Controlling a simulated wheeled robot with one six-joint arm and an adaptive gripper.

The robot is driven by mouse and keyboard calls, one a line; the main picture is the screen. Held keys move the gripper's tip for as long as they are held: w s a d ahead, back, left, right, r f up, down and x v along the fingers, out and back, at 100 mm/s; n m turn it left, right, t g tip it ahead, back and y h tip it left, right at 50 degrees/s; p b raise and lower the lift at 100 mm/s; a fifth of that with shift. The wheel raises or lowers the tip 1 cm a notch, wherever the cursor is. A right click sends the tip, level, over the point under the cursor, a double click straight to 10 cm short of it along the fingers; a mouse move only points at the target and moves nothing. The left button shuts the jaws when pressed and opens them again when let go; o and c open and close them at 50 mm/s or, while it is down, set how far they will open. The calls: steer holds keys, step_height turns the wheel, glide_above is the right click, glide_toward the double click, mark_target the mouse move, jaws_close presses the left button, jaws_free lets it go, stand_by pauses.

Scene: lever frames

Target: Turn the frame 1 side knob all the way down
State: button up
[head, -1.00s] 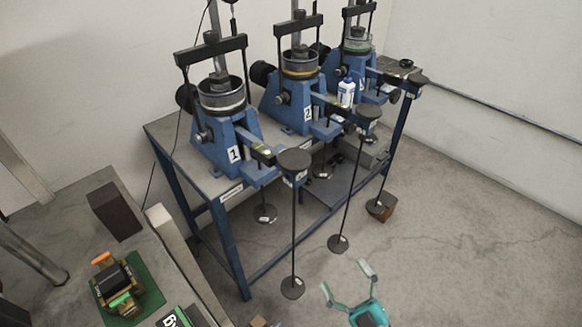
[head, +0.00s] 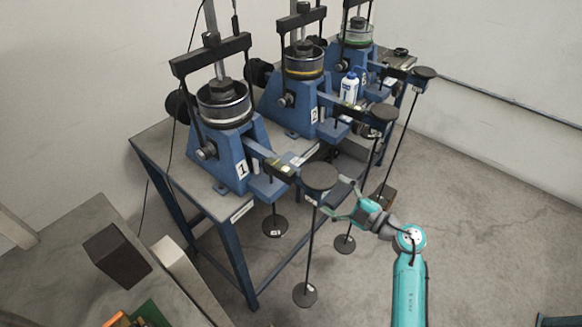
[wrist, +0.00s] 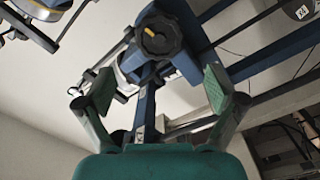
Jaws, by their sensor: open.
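Frame 1 (head: 232,145) is the nearest blue lever frame, with a white "1" label on its front. A small dark knob (head: 207,152) sits on its left face, and a larger black round part (head: 177,106) shows partly behind it. My gripper (head: 345,203) is open and empty, just right of the dark disc (head: 320,176) at frame 1's lever end. In the wrist view, a black knob with a yellow mark (wrist: 160,36) lies beyond and above my open gripper (wrist: 160,90), apart from both fingers. I cannot tell which frame carries that knob.
Frames 2 (head: 297,105) and 3 (head: 352,62) stand behind on the same table (head: 160,145). A white bottle (head: 349,88) stands near frame 2. Hanging rods with discs (head: 306,294) crowd the table's front. Open floor (head: 480,200) lies right.

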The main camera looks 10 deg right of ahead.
steer(key=x, duration=1)
steer(key=shift+w, duration=0.1)
steer(key=c, duration=1.6)
steer(key=shift+o, duration=0.2)
steer(key=shift+w+a+r, duration=0.1)
steer(key=shift+w+a, duration=0.05)
steer(key=shift+w, duration=0.05)
steer(key=n, duration=1.1)
steer(key=o, duration=1.6)
steer(key=shift+a+n, duration=0.1)
steer(key=shift+n, duration=0.2)
steer(key=shift+c, duration=0.2)
steer(key=v, duration=0.6)
